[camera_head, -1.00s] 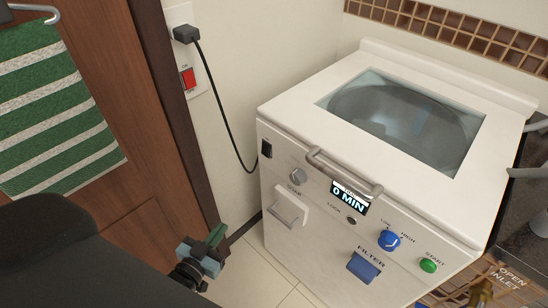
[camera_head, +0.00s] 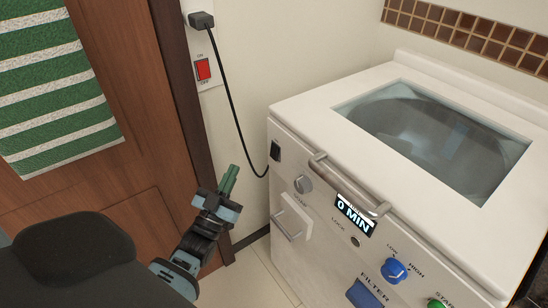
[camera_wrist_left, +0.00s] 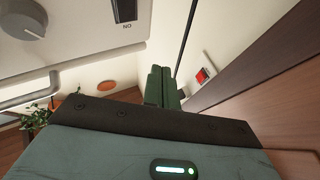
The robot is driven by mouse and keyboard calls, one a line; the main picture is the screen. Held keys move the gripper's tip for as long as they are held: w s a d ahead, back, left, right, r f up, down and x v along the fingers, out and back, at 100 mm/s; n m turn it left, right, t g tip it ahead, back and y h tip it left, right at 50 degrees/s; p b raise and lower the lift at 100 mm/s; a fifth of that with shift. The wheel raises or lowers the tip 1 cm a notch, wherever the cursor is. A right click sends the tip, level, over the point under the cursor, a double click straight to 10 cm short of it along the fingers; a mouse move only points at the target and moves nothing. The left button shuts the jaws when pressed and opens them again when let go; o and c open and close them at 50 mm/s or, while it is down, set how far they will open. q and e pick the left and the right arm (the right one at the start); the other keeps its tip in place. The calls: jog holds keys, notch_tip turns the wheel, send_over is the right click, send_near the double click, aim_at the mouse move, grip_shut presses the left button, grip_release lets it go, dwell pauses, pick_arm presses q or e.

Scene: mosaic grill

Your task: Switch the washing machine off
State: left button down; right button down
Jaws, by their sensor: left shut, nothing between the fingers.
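The white washing machine (camera_head: 380,185) stands at the right with its glass lid closed. Its display (camera_head: 355,213) reads 0 MIN. A small black rocker switch (camera_head: 275,151) sits at the upper left corner of its front panel. It also shows in the left wrist view (camera_wrist_left: 125,10), beside upside-down lettering. My left gripper (camera_head: 229,179) points upward, its green fingers shut and empty, left of the switch and apart from it. The closed fingers also show in the left wrist view (camera_wrist_left: 162,85). My right gripper is not in view.
A red wall switch (camera_head: 203,69) marked ON and OFF sits below a plugged-in black cord (camera_head: 234,115). A metal handle bar (camera_head: 345,182) and a grey knob (camera_head: 303,184) stick out of the panel. A brown wooden door (camera_head: 120,110) with a striped towel (camera_head: 55,90) is at the left.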

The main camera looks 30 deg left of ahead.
pick_arm(q)
jog(key=b, duration=0.4)
send_near(275, 152)
jog(key=w+a+r, duration=0.2)
jog(key=w+a, duration=0.1)
jog(key=w, duration=0.1)
jog(key=shift+w+d+r, duration=0.1)
jog(key=shift+w, duration=0.15)
dwell(0.7)
dwell(0.9)
jog(key=shift+w, duration=0.1)
jog(key=shift+w+d, duration=0.15)
jog(key=shift+w, duration=0.15)
